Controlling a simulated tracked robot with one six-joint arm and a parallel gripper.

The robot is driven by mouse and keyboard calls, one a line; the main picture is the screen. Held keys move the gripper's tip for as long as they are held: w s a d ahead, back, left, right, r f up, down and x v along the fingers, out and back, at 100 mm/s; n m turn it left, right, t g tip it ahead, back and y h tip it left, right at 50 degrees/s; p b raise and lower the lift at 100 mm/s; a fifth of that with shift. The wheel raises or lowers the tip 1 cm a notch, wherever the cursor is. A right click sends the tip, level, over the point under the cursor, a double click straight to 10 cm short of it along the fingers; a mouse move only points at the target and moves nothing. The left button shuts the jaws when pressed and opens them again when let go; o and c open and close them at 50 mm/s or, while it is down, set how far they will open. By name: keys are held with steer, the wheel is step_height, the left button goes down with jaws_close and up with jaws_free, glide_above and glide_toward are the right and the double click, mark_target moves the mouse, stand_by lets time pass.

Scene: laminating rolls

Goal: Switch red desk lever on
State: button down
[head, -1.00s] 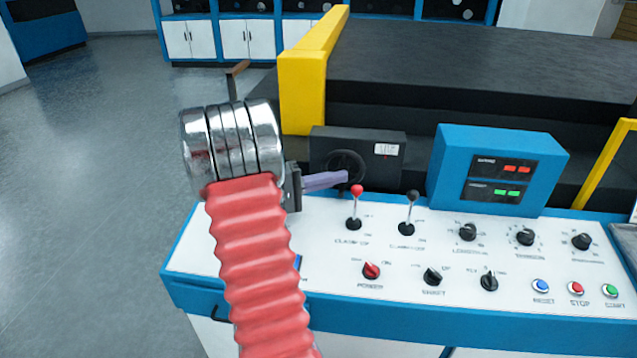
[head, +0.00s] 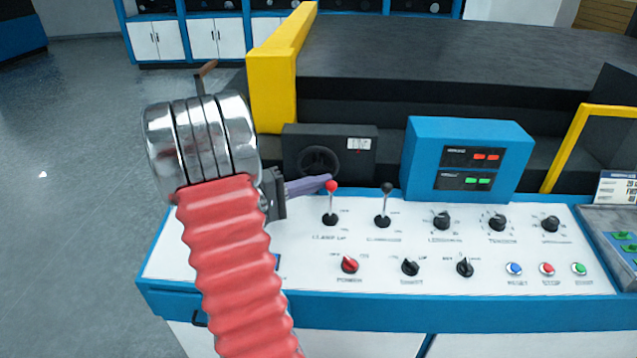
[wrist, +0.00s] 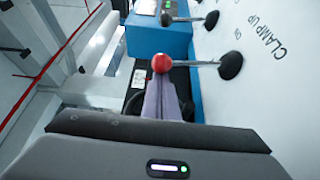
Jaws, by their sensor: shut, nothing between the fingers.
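The red-knobbed lever (head: 331,188) stands on the white top of the desk (head: 400,290), with its round black base on the panel. In the wrist view the red knob (wrist: 162,63) is at the tips of my gripper's fingers. My gripper (head: 328,180) is shut, with its purple fingers pointing right towards the lever. The fingers also show in the wrist view (wrist: 162,98). The fingertips are right at the knob, but I cannot tell whether they touch it. Nothing is held between them.
A black-knobbed lever (head: 386,188) stands just right of the red one. A red rotary switch (head: 349,265) sits in front, with black knobs and push buttons to the right. A blue display box (head: 467,160) and a black handwheel (head: 318,160) are behind.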

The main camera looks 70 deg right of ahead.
mark_target(330, 189)
steer(key=shift+a, duration=0.15)
steer(key=shift+s+a+r, duration=0.1)
steer(key=shift+s+a, duration=0.15)
steer(key=shift+a, duration=0.75)
steer(key=shift+s+a+r, duration=0.1)
steer(key=shift+s+a, duration=0.1)
steer(key=shift+a, duration=0.8)
steer(key=shift+s+a+f, duration=0.15)
steer(key=shift+a+f, duration=0.05)
steer(key=shift+a, duration=0.4)
steer(key=shift+s+a+f, duration=0.15)
steer(key=shift+a+f, duration=0.05)
steer(key=shift+a, duration=0.45)
